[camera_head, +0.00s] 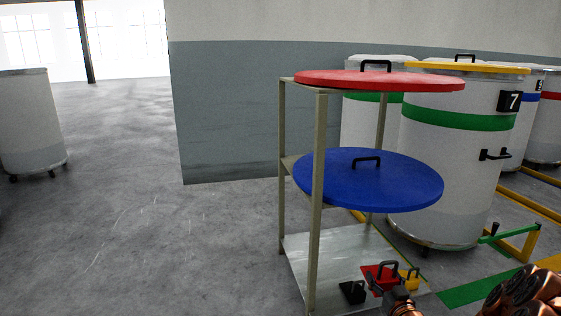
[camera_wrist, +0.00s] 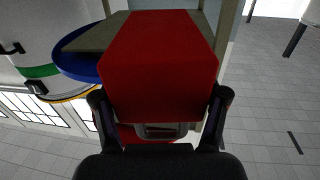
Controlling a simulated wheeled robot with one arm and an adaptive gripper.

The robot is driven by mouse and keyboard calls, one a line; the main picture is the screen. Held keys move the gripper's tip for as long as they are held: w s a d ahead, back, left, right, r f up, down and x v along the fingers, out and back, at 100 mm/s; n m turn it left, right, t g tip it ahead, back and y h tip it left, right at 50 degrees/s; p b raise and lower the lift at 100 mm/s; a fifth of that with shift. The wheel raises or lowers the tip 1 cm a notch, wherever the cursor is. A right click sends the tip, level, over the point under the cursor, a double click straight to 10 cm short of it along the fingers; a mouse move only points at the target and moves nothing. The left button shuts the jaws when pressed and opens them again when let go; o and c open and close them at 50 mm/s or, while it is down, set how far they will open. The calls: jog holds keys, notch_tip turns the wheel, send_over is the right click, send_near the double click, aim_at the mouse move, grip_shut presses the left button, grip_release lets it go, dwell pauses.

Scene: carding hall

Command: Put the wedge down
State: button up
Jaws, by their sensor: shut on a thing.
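A red wedge (camera_head: 373,275) with a dark handle is at the bottom shelf (camera_head: 318,255) of the rack, in the head view. My gripper (camera_head: 394,287) reaches it from the lower right and is shut on it. In the wrist view the red wedge (camera_wrist: 162,65) fills the middle, its handle between the two fingers of my gripper (camera_wrist: 160,128). Whether its underside touches the shelf, I cannot tell. A black wedge (camera_head: 351,293) stands left of it and a yellow wedge (camera_head: 411,277) right of it, both close by.
The rack carries a blue lid (camera_head: 370,185) on its middle shelf and a red lid (camera_head: 380,80) on top. Its front post (camera_head: 319,200) stands left of the wedges. A white can numbered 7 (camera_head: 450,170) stands behind right. The bottom shelf's left part is bare.

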jog(key=w+a+r, duration=0.3)
jog(key=a+r, duration=0.1)
jog(key=r, duration=0.2)
jog(key=w+a+r+h, duration=0.1)
jog(key=w+a+r, duration=0.2)
jog(key=r, duration=0.4)
jog(key=w+a+r+m, duration=0.1)
jog(key=w+a+r, duration=0.2)
jog(key=a+r, duration=0.2)
jog(key=shift+w+r+h, duration=0.25)
jog(key=shift+r+h, duration=0.05)
jog(key=shift+r, duration=0.6)
notch_tip(320, 180, up, 38)
jog(key=p, duration=3.8)
jog(key=shift+a, duration=0.15)
